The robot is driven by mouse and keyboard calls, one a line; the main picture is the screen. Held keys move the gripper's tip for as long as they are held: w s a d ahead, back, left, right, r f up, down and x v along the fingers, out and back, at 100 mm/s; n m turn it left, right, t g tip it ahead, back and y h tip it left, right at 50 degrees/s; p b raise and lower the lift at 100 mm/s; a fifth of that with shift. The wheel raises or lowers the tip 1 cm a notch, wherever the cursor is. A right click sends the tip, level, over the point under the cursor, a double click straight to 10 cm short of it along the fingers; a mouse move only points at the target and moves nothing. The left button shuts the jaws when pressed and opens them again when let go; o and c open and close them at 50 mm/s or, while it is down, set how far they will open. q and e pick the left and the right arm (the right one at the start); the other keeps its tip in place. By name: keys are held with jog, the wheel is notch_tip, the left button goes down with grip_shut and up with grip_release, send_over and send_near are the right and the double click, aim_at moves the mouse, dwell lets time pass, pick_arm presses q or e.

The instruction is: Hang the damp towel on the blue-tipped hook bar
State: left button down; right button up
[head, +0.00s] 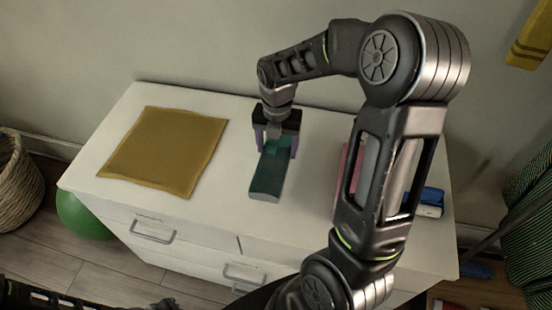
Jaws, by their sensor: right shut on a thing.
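My right gripper (276,149) points down over the white dresser top (228,205). Its fingers are on both sides of the far end of a teal, folded-looking, long object (268,175), and it is shut on it. The near end of the teal object appears to rest on or just above the top; I cannot tell which. I cannot tell whether it is the damp towel. A mustard cloth (165,152) lies flat on the dresser to the left. No blue-tipped hook bar can be made out. My left gripper is not in view.
A pink item (347,172) and a blue-and-white item (430,203) sit at the dresser's right, partly behind my arm. A yellow piece (532,38) shows at the upper right by the wall. Green striped fabric (530,235), a wicker basket (17,180) and a green ball (82,216) flank the dresser.

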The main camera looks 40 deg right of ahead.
aim_at(277, 157)
notch_tip(277, 157, down, 4)
jog(key=shift+r+p, duration=0.1)
jog(key=shift+p, duration=0.35)
jog(key=shift+f, duration=0.35)
jog(key=shift+f, duration=0.15)
jog(key=o, duration=1.5)
jog(key=shift+o, duration=0.2)
